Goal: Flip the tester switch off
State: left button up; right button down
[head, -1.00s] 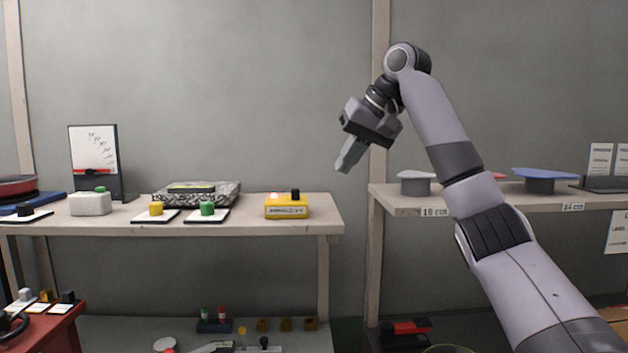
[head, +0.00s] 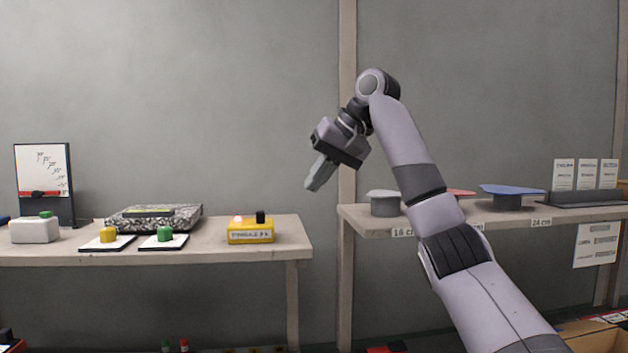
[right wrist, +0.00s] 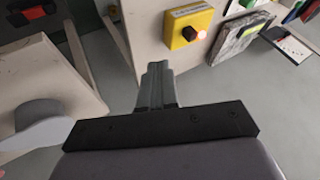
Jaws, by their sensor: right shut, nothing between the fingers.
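The yellow tester box (head: 250,232) sits at the right end of the left table in the head view. My right gripper (head: 312,184) is shut and empty, in the air above and to the right of the box, fingers pointing down and left. In the right wrist view the shut fingers (right wrist: 156,82) point towards the table edge. The yellow box (right wrist: 193,24) lies beyond them, with its dark switch (right wrist: 189,34) and glowing lamp (right wrist: 202,35). My left gripper is not in view.
Left of the box stand a green button (head: 165,233) and a yellow button (head: 107,234) on pads, a speckled grey device (head: 155,218) and a white box (head: 34,230). The right shelf (head: 365,219) holds a grey lid (head: 385,203) and a blue one (head: 511,190).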

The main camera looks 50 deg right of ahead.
aim_at(259, 212)
jog(key=x, duration=0.7)
jog(key=shift+w+f, duration=0.15)
jog(key=shift+w+a+r+p, duration=0.2)
jog(key=shift+w+a+p, duration=0.2)
jog(key=shift+w+a, duration=0.55)
jog(key=shift+w+a+f, duration=0.1)
jog(key=shift+w+a, duration=0.15)
jog(key=shift+a, duration=0.3)
jog(key=shift+a, duration=0.1)
jog(key=shift+w+a, duration=0.95)
jog(key=shift+a, duration=0.15)
jog(key=shift+d, duration=0.1)
